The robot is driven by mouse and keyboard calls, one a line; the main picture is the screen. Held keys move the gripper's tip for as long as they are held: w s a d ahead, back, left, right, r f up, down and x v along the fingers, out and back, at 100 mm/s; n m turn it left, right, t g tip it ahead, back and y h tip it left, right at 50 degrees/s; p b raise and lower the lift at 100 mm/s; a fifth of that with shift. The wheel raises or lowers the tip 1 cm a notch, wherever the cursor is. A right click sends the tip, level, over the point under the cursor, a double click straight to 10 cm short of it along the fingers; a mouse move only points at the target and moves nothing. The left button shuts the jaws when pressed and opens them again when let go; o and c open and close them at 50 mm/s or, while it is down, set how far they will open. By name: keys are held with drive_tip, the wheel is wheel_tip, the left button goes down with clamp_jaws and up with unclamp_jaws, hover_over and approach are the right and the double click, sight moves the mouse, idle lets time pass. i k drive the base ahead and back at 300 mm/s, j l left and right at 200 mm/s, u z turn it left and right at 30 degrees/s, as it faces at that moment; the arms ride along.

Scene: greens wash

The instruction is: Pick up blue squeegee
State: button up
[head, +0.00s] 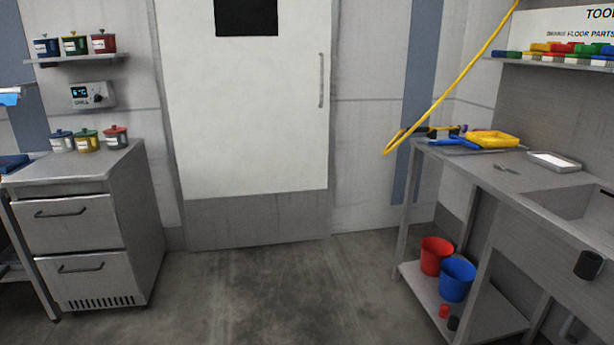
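A blue tool (455,143), possibly the blue squeegee, lies on the steel sink table (490,178) at the right, near its far left corner. It is beside a yellow tray (491,139), and its exact shape is too small to make out. Another blue item (10,97) is cut by the left edge of the head view, and I cannot tell what it is. My gripper is not in view.
A yellow hose (450,83) hangs over the sink table's left end. Red (436,256) and blue (457,279) buckets stand on its lower shelf. A steel drawer cabinet (86,232) stands left. The floor (270,295) between is clear, before a closed white door (250,115).

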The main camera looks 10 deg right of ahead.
sight(449, 143)
drive_tip(key=i+z, duration=0.2)
drive_tip(key=i, duration=0.4)
drive_tip(key=i+j+z, duration=0.2)
drive_tip(key=i, duration=0.4)
drive_tip(key=i+z, duration=0.3)
drive_tip(key=i, duration=0.3)
drive_tip(key=i+z, duration=0.3)
drive_tip(key=i, duration=0.3)
